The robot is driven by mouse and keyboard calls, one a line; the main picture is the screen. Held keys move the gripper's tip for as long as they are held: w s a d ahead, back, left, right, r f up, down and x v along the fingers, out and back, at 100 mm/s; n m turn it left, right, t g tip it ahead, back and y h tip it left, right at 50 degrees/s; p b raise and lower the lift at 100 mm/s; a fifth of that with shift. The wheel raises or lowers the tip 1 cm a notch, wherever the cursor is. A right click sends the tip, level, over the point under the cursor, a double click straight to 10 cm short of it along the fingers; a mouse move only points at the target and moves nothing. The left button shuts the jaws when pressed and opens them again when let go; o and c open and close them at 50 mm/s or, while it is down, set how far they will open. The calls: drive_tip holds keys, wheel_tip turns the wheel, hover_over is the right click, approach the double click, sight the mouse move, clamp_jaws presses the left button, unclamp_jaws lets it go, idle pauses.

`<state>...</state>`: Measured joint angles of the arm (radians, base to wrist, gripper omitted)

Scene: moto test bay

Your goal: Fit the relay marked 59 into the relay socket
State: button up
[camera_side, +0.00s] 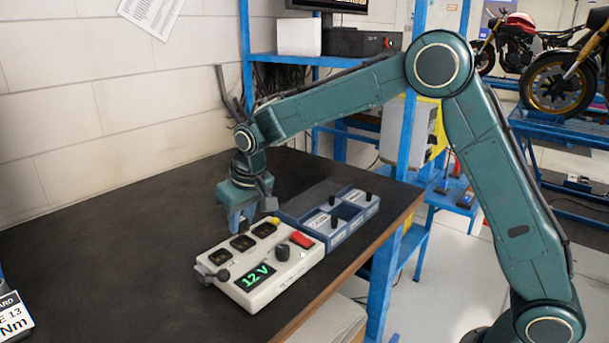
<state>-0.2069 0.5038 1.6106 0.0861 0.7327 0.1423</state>
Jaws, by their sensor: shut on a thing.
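My gripper (240,218) points down behind the far left edge of a cream test box (222,258). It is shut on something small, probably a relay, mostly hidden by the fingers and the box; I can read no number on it. The box has a row of dark square sockets (242,243) on top; I cannot tell which is the relay socket. My gripper is just behind this row.
The box also carries a green 12 V display (256,276), a black knob (282,252), a red switch (302,240) and a yellow part (274,220). A card (13,316) stands at the lower left. Blue shelving is behind.

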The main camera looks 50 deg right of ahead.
drive_tip(key=shift+f, duration=0.7)
drive_tip(key=shift+f, duration=0.6)
idle(1.5)
idle(0.5)
drive_tip(key=o, duration=1)
drive_tip(key=shift+o, duration=0.2)
drive_tip(key=shift+r, duration=0.1)
drive_tip(key=shift+r, duration=3.4)
drive_tip(key=shift+s+r, duration=0.1)
